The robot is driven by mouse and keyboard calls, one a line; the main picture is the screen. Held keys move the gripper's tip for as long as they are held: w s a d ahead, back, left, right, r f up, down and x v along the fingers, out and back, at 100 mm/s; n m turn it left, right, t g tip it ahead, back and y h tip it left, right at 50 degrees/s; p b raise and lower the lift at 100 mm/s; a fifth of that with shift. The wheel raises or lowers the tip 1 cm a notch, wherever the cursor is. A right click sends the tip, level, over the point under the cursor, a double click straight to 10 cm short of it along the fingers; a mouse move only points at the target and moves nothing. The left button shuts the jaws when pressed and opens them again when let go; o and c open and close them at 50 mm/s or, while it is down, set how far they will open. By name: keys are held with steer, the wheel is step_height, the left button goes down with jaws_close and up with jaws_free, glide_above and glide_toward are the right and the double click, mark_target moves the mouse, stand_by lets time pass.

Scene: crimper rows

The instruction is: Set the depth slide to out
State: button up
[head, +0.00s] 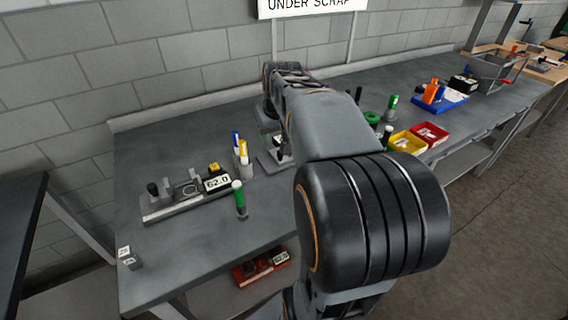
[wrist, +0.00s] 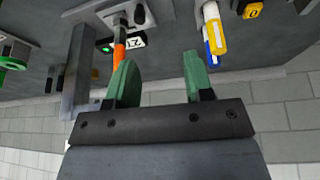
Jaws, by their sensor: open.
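A grey press-like device (wrist: 150,14) stands on the bench at the top of the wrist view, with a green light and a small number tag (wrist: 132,41). A rod with an orange part (wrist: 119,52) runs from it toward my gripper's left finger; I cannot tell whether they touch. I cannot tell which part is the depth slide or how it is set. My gripper (wrist: 160,62) has green fingers, spread apart with nothing between them. In the head view my arm hides the gripper and most of the device, leaving part of its base (head: 265,163) visible.
Left of my arm are a fixture with a 62.0 display (head: 217,183), a cup of markers (head: 243,165) and a green-topped bottle (head: 239,197). Yellow (head: 405,148) and red (head: 436,140) bins stand to the right. The bench's front left is mostly clear.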

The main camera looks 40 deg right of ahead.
steer(key=w+d+f, duration=0.2)
steer(key=f, duration=0.2)
steer(key=w+d+f, duration=0.2)
steer(key=f, duration=0.3)
steer(key=w+d+f+b, duration=0.1)
steer(key=w+d+f, duration=0.1)
steer(key=f, duration=0.2)
steer(key=shift+f, duration=0.35)
steer(key=shift+s, duration=0.1)
jaws_close()
